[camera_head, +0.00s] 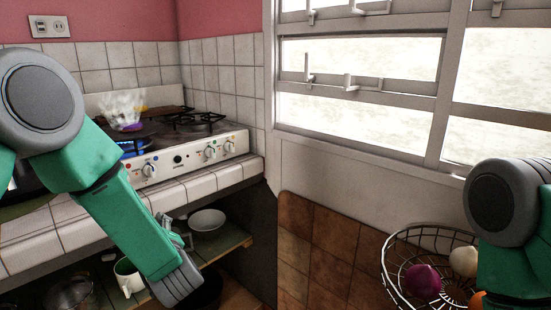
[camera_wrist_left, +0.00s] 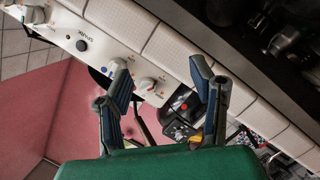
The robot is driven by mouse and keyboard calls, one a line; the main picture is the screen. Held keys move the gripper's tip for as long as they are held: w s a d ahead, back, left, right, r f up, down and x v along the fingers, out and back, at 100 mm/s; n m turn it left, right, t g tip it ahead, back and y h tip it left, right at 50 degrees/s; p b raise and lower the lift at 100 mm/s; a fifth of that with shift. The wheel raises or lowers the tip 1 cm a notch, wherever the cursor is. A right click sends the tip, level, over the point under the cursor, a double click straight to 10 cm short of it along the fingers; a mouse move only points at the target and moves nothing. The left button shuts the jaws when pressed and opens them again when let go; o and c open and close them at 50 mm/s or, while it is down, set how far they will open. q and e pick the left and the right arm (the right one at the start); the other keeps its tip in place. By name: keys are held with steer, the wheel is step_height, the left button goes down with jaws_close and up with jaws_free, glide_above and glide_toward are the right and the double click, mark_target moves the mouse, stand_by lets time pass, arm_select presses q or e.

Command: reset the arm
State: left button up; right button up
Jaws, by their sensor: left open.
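My left arm comes in from the left in the head view and angles down in front of the tiled counter. My left gripper (camera_head: 178,236) shows only in part there, beside the open shelf (camera_head: 238,245) below the counter. In the left wrist view my left gripper (camera_wrist_left: 162,85) has its two fingers wide apart with nothing held between them. The stove's knob panel (camera_wrist_left: 95,42) and white counter tiles lie beyond the fingers. My right arm shows at the right edge of the head view, but its gripper is out of the picture.
A white bowl (camera_head: 207,220) and a mug (camera_head: 128,277) stand on the shelf. The stove (camera_head: 190,157) on the counter has a blue flame lit at its left. A wire basket (camera_head: 388,262) with a purple onion (camera_head: 423,282) is by my right arm.

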arm_select(q)
steer(key=s+d+f+m+g+h, duration=0.2)
steer(key=s+f+m+h, duration=0.3)
steer(key=s+f, duration=0.4)
steer(key=s+d+f+m+g+h, duration=0.25)
steer(key=s+f+m, duration=0.45)
steer(key=f, duration=0.4)
steer(key=s+f+m+g+h, duration=0.1)
steer(key=s+g, duration=0.3)
steer(key=s, duration=0.8)
steer(key=s+f+m+g+h, duration=0.1)
steer(key=s+f+m+g, duration=0.2)
steer(key=s, duration=0.9)
steer(key=shift+a+f+m+g, duration=0.35)
steer(key=shift+f+m, duration=0.35)
steer(key=shift+f, duration=0.1)
